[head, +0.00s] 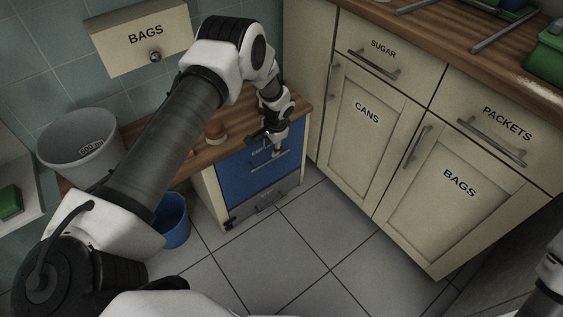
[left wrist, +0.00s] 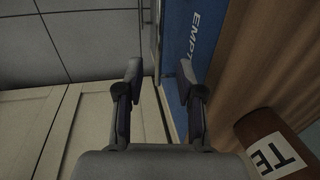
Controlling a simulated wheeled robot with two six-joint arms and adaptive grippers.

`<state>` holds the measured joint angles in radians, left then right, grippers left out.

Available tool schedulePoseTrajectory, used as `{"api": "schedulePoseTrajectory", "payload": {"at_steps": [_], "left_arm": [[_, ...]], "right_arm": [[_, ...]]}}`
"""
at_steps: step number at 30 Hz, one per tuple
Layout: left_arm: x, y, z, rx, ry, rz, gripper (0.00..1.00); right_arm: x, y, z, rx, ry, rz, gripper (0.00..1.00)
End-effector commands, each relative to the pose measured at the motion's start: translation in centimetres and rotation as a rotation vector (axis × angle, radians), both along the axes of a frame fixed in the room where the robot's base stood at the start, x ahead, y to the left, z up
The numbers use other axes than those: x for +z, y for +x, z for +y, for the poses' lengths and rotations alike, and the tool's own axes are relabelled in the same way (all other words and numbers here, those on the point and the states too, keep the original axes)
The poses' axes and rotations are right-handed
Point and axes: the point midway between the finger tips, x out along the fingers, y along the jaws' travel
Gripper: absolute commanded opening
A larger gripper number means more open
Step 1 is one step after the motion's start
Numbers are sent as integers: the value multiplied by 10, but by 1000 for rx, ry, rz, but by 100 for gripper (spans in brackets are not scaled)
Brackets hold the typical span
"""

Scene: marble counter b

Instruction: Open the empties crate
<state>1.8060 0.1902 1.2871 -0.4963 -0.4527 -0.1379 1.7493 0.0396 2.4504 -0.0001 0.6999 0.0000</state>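The empties crate (head: 236,181) is a blue-fronted unit under a wooden counter, with a bar handle across its front. Its front looks closed. In the left wrist view its blue face (left wrist: 178,50) carries the letters "EMPT". My left gripper (head: 276,146) is at the upper part of this front, partly covering the label. In the left wrist view my left gripper (left wrist: 160,75) is open, its two fingers apart, with a narrow pale bar, perhaps the handle, between them. I cannot tell whether the fingers touch it. My right gripper is out of view; only part of my right arm shows at lower right.
A grey drawer front (head: 266,203) lies below the blue one. A blue bucket (head: 175,220) stands on the floor at left. A grey pot (head: 80,150) is at left. Cream cabinets marked CANS (head: 352,145) and BAGS (head: 440,205) stand at right. The tiled floor in front is clear.

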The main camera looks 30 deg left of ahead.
Motion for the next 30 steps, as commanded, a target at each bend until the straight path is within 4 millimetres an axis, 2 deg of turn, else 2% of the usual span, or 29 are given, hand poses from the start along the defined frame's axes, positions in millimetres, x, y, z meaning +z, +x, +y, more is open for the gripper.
{"api": "schedulePoseTrajectory", "payload": {"at_steps": [12,15,22,25,30], "left_arm": [[-67,4,11,0,-1,1,37],[-74,5,12,0,-1,1,37],[-74,5,13,0,-1,0,37],[-74,5,13,0,-1,0,2],[-74,5,13,0,-1,0,0]], "right_arm": [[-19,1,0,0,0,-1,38],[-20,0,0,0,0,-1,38],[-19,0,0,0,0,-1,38],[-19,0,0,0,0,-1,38],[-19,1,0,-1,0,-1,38]]}}
